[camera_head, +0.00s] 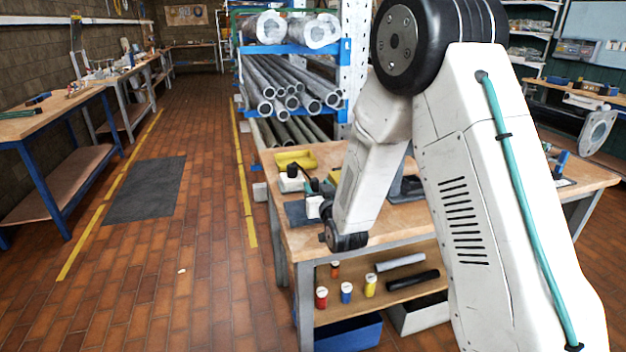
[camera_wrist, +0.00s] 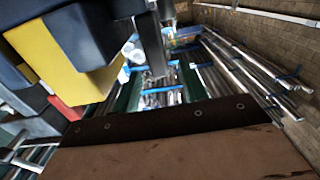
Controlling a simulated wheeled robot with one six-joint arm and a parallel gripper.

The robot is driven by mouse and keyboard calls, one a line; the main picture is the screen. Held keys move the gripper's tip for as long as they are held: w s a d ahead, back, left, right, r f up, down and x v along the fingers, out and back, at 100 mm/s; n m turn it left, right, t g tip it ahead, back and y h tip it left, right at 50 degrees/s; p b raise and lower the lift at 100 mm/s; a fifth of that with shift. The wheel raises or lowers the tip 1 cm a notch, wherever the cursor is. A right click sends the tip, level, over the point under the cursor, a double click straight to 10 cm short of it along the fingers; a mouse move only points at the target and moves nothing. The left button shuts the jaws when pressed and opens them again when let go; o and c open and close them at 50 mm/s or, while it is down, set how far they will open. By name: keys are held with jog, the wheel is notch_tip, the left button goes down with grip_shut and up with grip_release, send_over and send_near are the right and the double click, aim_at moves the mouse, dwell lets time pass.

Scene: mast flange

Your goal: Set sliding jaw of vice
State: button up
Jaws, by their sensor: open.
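My arm reaches down over the workbench (camera_head: 277,228) in the head view, with its black wrist end (camera_head: 345,240) at the bench's front left. In the wrist view, a dark bar (camera_wrist: 152,45) at the top looks like part of my gripper, which is open; I see nothing held. A dark blue and yellow block (camera_wrist: 62,60) fills the upper left, close to the camera. I cannot tell whether it belongs to the vice. A dark grey thing (camera_head: 407,187) behind my forearm may be the vice, mostly hidden. The sliding jaw cannot be made out.
A yellow tray (camera_head: 296,160) and a dark mat (camera_head: 299,213) lie on the bench. Small jars (camera_head: 346,292) stand on its lower shelf. A rack with pipes (camera_head: 290,85) is behind. A brown surface with a dark studded strip (camera_wrist: 170,121) spans the lower wrist view.

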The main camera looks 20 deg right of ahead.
aim_at(313, 179)
jog(key=w, duration=0.5)
jog(key=shift+w, duration=0.2)
grip_shut()
